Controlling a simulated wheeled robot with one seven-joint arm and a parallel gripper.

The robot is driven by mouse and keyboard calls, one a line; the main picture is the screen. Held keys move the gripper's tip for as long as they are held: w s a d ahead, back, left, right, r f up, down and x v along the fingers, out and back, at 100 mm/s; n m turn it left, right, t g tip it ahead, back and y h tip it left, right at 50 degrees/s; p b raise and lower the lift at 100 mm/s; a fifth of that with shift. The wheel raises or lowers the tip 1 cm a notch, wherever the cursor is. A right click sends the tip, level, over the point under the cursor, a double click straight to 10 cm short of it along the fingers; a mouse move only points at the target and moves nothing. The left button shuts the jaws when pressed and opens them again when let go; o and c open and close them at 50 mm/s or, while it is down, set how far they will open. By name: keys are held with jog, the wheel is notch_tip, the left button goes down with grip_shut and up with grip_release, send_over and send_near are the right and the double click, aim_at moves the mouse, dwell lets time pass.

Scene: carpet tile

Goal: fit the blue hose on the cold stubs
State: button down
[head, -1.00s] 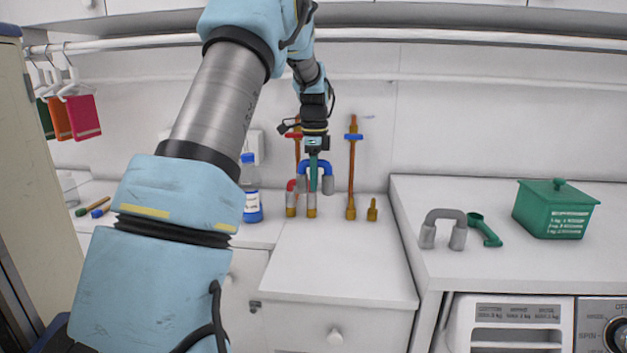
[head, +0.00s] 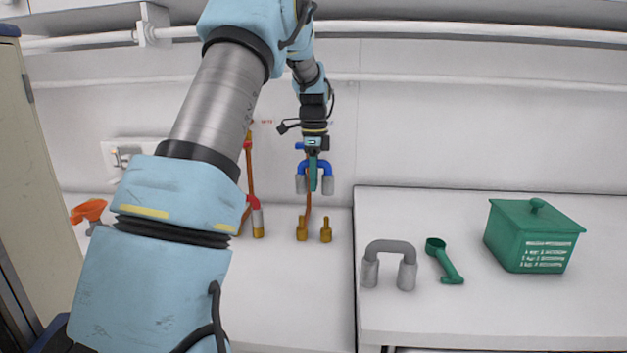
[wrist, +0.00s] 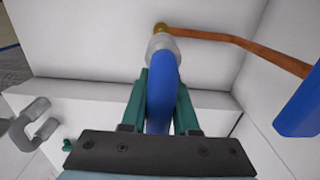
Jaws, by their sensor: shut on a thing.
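My gripper (head: 313,190) is shut on the blue hose (head: 326,167), a U-shaped piece with a grey cuff on each end. The cuffs hang down. The two brass cold stubs (head: 302,234) stand on the counter below, and in the head view the cuffs show a gap above them. In the wrist view the blue hose (wrist: 163,90) lies between the green fingers (wrist: 162,115). One grey cuff (wrist: 160,44) there partly covers a brass stub (wrist: 160,28). The other cuff is hidden in that view.
A blue valve handle (head: 300,146) and a copper pipe (head: 308,208) stand behind the stubs. A red hose (head: 253,203) is partly hidden by my arm. A grey hose (head: 390,247), green scoop (head: 443,262) and green box (head: 533,238) sit on the right counter.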

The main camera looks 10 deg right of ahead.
jog(key=shift+r, duration=0.1)
notch_tip(320, 180, down, 6)
jog(key=b, duration=0.2)
jog(key=shift+b, duration=0.35)
jog(key=shift+a+p, duration=0.1)
jog(key=shift+p, duration=0.45)
dwell(1.7)
jog(key=shift+f+b, duration=1.3)
jog(key=shift+f, duration=1.2)
jog(key=c, duration=0.6)
grip_release()
notch_tip(320, 180, up, 11)
jog(key=b, duration=0.2)
jog(key=shift+b, duration=0.3)
